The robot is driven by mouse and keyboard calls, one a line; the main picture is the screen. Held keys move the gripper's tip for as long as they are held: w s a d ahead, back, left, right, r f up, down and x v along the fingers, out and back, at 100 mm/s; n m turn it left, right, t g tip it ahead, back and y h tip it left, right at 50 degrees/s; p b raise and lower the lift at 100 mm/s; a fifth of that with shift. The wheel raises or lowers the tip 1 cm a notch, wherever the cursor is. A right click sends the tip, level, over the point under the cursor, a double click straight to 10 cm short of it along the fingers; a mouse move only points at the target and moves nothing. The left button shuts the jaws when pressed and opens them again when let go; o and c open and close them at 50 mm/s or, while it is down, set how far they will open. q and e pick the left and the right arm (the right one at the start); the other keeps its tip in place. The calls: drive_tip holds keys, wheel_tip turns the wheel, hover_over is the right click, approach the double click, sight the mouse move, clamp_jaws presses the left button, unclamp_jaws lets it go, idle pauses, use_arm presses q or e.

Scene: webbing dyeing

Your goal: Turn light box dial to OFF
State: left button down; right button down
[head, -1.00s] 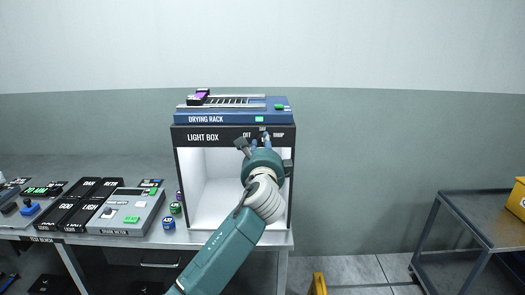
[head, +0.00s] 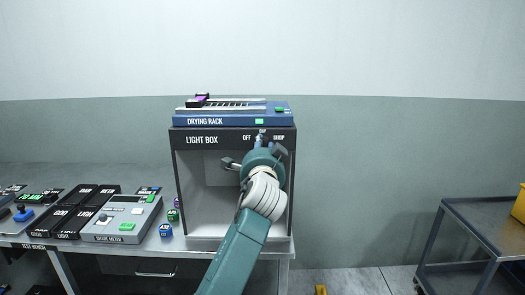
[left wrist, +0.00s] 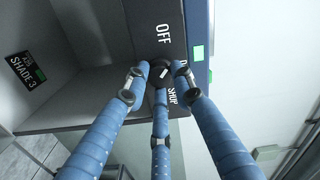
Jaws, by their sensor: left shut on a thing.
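The light box (head: 225,139) stands on the table, its front strip labelled OFF and SHOP. Its inside is grey and unlit. My left gripper (head: 262,141) is at the right part of this strip and hides most of the dial in the head view. In the left wrist view, its blue fingers (left wrist: 160,85) are shut around the black dial (left wrist: 161,71). The dial lies between the OFF label (left wrist: 163,34) and the SHOP label (left wrist: 171,97). I cannot tell exactly where its mark points. My right gripper is not in view.
A blue drying rack (head: 215,121) sits on top of the light box. A grey shade meter (head: 122,225) and small dye jars (head: 166,230) are to its left.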

use_arm(q)
drive_tip(key=shift+f+n, duration=0.15)
drive_tip(key=shift+n, duration=0.15)
drive_tip(key=c, duration=1.5)
unclamp_jaws()
drive_tip(key=shift+d, duration=0.1)
drive_tip(key=shift+o, duration=0.2)
drive_tip(key=s, duration=0.7)
drive_tip(key=shift+s, duration=0.3)
